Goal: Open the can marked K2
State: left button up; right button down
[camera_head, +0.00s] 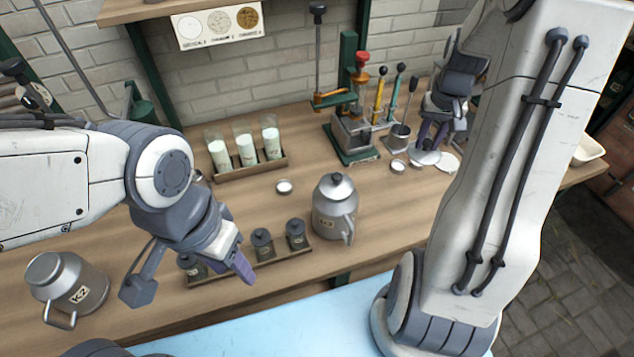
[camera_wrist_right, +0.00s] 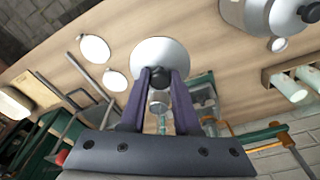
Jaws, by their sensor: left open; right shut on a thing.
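The can marked K2 (camera_head: 85,299) is a grey metal can with a handle, at the left of the bench. Its top shows no black knob; whether it is open I cannot tell. My left gripper (camera_head: 190,277) is open and empty, right of K2, over the rack of small jars. My right gripper (camera_head: 432,135) is at the back right, shut on the black knob of a round metal lid (camera_head: 424,157). The lid also shows in the right wrist view (camera_wrist_right: 160,52), low over or on the bench; I cannot tell which.
A second can (camera_head: 331,200) with a black-knobbed lid stands mid-bench. A jar rack (camera_head: 265,262) with dark-topped jars, a rack of milk glasses (camera_head: 250,170), a small dish (camera_head: 284,187) and a green press (camera_head: 355,140) stand around it. Pale discs (camera_wrist_right: 95,48) lie beside the held lid.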

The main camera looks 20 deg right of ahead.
jog(key=shift+w+f+b, duration=0.2)
jog(key=shift+f+b, duration=0.3)
jog(key=shift+s+f, duration=0.2)
jog(key=shift+f+b, duration=0.35)
jog(key=shift+b, duration=0.3)
notch_tip(320, 180, down, 8)
jog(key=b, duration=0.8)
jog(key=w+a+f, duration=0.2)
jog(key=w, duration=0.1)
jog(key=w+a+f+p, duration=0.1)
jog(key=w+a+f, duration=0.1)
jog(key=w, duration=0.1)
jog(key=w+a+f+p, duration=0.1)
jog(key=w+a+f, duration=0.1)
jog(key=w, duration=0.1)
jog(key=shift+w+a+f, duration=0.1)
jog(key=shift+w+f, duration=0.2)
jog(key=shift+w, duration=0.05)
jog(key=shift+w+a+f, duration=0.1)
jog(key=shift+f, duration=0.1)
notch_tip(320, 180, down, 3)
jog(key=shift+f+p, duration=0.15)
jog(key=shift+p, duration=0.3)
jog(key=shift+f, duration=0.3)
